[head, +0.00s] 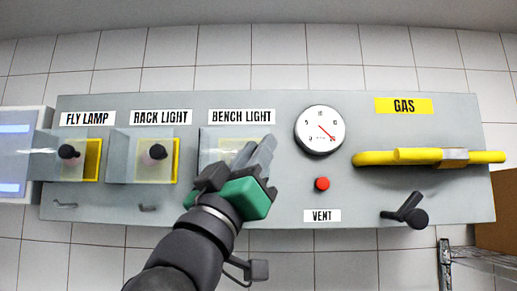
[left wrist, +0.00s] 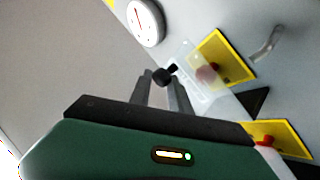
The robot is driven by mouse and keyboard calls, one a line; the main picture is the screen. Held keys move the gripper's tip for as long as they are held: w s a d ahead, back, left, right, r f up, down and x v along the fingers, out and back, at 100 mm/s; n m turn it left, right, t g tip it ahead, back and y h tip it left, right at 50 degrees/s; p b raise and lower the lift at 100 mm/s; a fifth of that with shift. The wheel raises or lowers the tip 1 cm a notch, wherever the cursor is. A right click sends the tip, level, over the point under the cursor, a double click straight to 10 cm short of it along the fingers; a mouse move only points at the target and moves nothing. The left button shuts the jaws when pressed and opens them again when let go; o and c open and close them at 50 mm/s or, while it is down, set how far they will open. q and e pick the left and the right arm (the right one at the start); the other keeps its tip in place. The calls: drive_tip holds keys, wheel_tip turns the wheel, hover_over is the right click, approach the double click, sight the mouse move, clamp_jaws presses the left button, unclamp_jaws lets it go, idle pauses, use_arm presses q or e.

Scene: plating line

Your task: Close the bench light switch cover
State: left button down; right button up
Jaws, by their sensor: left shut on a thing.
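The clear bench light switch cover (head: 209,147) is on the panel under the BENCH LIGHT label (head: 241,116). In the left wrist view the clear cover (left wrist: 196,76) stands at an angle off the panel, in front of a yellow plate (left wrist: 233,58) with a red switch (left wrist: 208,73). My left gripper (head: 262,152) is at the right side of the cover and hides part of it. My right gripper is in neither view.
To the left are the rack light cover (head: 119,154) and fly lamp cover (head: 47,158), each with a black knob. To the right are a gauge (head: 320,129), red button (head: 322,184), yellow gas handle (head: 418,156) and black lever (head: 408,212).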

use_arm(q)
drive_tip(key=shift+w, duration=0.1)
idle(0.3)
drive_tip(key=c, duration=1.4)
unclamp_jaws()
drive_tip(key=shift+o, duration=0.8)
drive_tip(key=shift+d, duration=0.15)
drive_tip(key=shift+s+d, duration=0.1)
drive_tip(key=shift+s, duration=0.1)
drive_tip(key=shift+w, duration=0.1)
